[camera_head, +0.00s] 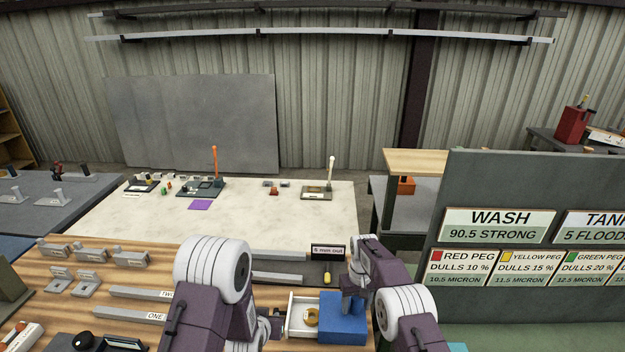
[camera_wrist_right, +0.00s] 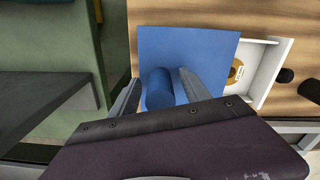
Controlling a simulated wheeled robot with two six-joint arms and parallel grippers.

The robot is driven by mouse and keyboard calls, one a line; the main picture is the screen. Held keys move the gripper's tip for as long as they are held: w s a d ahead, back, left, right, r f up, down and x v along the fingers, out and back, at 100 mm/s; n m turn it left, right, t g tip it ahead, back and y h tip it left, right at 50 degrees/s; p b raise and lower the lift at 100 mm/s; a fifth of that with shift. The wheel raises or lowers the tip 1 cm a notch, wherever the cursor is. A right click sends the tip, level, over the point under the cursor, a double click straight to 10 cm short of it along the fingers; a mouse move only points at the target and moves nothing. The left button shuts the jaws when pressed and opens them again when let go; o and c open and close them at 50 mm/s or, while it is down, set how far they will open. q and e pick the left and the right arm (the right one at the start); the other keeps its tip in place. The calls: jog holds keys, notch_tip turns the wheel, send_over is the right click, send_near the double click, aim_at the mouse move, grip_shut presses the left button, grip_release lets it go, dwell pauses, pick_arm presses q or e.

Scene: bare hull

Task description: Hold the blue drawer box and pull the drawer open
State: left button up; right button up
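The blue drawer box (camera_head: 343,328) stands on the wooden bench at the bottom centre of the head view. Its white drawer (camera_head: 304,299) sticks out to the left, partly open, with a yellow-brown ring (camera_head: 311,316) inside. The right wrist view shows the box (camera_wrist_right: 210,48) from above, with a blue upright post (camera_wrist_right: 159,90) on it. My left gripper (camera_head: 279,322) is by the drawer's outer left end. Its fingers are mostly hidden, and its hold on the handle is unclear.
Grey bars marked ONE and TWO (camera_head: 148,292) lie left of my left arm. A "6 min out" sign (camera_head: 328,252) and a small yellow peg (camera_head: 327,279) are behind the box. A grey-green panel with WASH labels (camera_head: 480,190) stands to the right. A pale table (camera_head: 270,220) lies beyond.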

jog(key=shift+r, duration=0.1)
